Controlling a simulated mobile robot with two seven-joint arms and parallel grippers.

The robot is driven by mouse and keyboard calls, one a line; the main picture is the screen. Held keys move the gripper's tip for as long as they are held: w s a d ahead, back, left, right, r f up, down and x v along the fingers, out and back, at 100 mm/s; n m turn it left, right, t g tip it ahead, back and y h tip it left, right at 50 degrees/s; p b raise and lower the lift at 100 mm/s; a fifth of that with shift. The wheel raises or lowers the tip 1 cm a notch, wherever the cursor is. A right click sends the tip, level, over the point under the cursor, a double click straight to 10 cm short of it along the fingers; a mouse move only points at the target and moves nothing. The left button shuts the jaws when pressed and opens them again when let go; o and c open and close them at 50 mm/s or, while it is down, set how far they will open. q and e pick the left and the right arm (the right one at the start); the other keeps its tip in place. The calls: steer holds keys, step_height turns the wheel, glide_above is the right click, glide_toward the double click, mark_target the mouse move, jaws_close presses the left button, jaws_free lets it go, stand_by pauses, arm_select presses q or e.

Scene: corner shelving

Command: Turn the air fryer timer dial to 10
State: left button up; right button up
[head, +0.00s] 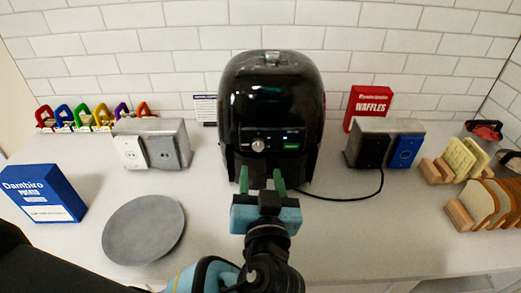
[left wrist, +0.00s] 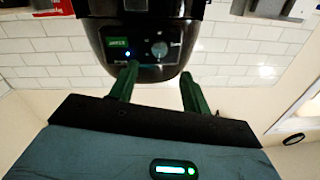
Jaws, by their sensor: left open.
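The black air fryer (head: 270,95) stands against the tiled wall at the middle of the counter. My left gripper (head: 261,179) is open and empty in front of the fryer, below the dial in the head view. The left wrist view is upside down; there the dial (left wrist: 159,48) lies between and beyond the two green fingertips (left wrist: 158,74), apart from them. The dial's setting is too small to read. My right gripper is not in view.
A grey plate (head: 144,229) and a blue box (head: 42,194) lie to the left. Bread slices (head: 492,203) stand at right. A black cord (head: 345,199) runs right.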

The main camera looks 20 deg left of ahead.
mark_target(259, 147)
arm_select(q)
steer(key=x, duration=0.7)
steer(key=shift+w+f, duration=0.1)
steer(key=shift+w, duration=0.2)
steer(key=shift+c, duration=0.5)
steer(key=c, duration=0.9)
steer(key=shift+m, duration=0.4)
steer(key=m, duration=0.5)
steer(key=shift+f, duration=0.1)
steer(key=m, duration=0.6)
steer(key=shift+t, duration=0.3)
steer(key=shift+m, duration=0.3)
